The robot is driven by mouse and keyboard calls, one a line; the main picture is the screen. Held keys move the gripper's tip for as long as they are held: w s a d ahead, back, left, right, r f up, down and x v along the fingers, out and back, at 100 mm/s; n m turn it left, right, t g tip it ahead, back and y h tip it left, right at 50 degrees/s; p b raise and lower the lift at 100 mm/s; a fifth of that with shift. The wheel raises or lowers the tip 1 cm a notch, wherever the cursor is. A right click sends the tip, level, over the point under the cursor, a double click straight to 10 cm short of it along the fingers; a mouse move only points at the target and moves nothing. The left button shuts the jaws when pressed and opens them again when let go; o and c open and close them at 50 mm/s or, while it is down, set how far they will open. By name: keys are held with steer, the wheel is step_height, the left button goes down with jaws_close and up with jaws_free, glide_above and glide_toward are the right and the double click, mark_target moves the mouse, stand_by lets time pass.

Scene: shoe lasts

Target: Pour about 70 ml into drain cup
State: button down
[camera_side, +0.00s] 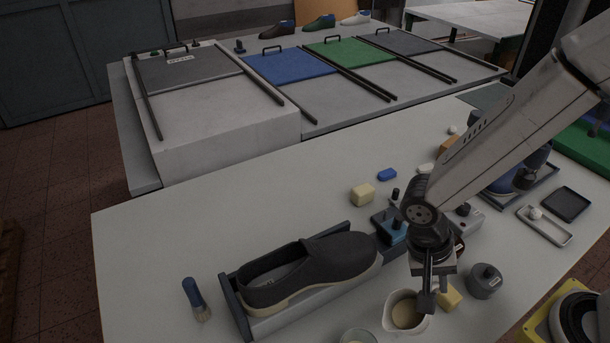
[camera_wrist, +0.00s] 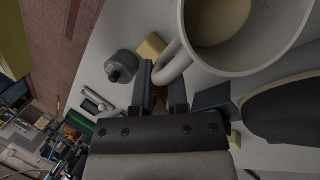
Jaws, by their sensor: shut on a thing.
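My gripper (camera_side: 427,297) points down over the near side of the table, shut on the handle of a white jug (camera_side: 390,318). The jug holds a tan liquid (camera_side: 405,314) and looks about upright. I cannot tell whether its base touches the table. In the wrist view the jug (camera_wrist: 268,62) is at the top right, its handle between the fingers of my gripper (camera_wrist: 162,88). A pale round cup (camera_side: 358,336), possibly the drain cup, is cut off by the bottom edge of the side view, left of the jug. Its contents are not clear.
A dark shoe (camera_side: 310,268) sits in a grey tray left of the jug, with a blue brush (camera_side: 196,299) beyond it. A grey lidded pot (camera_side: 485,281) and a yellow block (camera_side: 448,298) stand right of my gripper.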

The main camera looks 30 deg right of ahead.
steer(key=shift+d+f, duration=0.15)
steer(key=shift+d, duration=0.05)
steer(key=shift+s+d+f+n+y+b, duration=0.1)
steer(key=shift+d+f+n+y+b, duration=0.3)
steer(key=shift+d+f+y+b, duration=0.9)
steer(key=shift+d+f+y, duration=0.4)
steer(key=shift+f+y, duration=0.05)
steer(key=shift+y, duration=0.15)
steer(key=shift+s+d+f+y, duration=0.1)
steer(key=shift+d+f+y, duration=0.1)
steer(key=shift+d+y, duration=0.45)
steer(key=shift+a+r, duration=0.1)
steer(key=shift+a, duration=0.05)
